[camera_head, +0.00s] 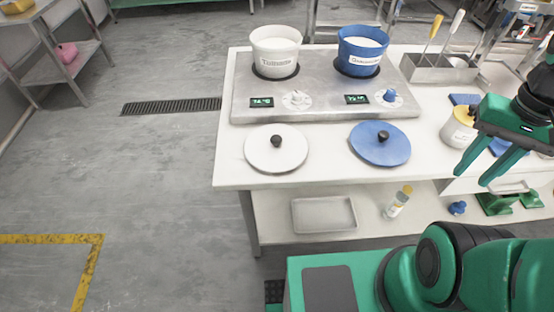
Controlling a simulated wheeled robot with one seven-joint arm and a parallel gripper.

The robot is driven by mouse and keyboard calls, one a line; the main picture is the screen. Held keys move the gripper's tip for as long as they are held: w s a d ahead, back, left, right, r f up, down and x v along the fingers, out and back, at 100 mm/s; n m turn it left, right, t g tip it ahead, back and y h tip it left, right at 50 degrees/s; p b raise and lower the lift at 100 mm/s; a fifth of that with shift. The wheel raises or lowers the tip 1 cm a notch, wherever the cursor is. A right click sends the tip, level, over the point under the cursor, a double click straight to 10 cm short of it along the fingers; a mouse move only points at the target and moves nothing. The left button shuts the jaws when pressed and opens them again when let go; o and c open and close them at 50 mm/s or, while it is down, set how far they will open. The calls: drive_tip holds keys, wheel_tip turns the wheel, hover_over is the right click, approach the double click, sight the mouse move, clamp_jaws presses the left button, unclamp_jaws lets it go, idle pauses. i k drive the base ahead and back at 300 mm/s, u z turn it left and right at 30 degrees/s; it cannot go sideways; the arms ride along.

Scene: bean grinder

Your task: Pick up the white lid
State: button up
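The white lid (262,157) is a round disc with a black knob (276,140) on top. It lies flat on the white table (330,176) near its front left corner. My gripper (471,179) is at the right of the view, with its two green fingers spread apart and nothing between them. It is well to the right of the white lid, past the blue lid, and touches neither.
A blue lid (380,152) lies right of the white lid. Behind them a steel hotplate (325,105) bears a white pot (276,58) and a blue pot (361,54). A white jar (457,135) stands near my gripper. A tray (323,228) is on the shelf below.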

sight(272, 148)
drive_tip(key=u, duration=1.8)
drive_tip(key=k, duration=1.35)
drive_tip(key=z, duration=1.15)
drive_tip(key=i, duration=1)
drive_tip(key=u, duration=0.05)
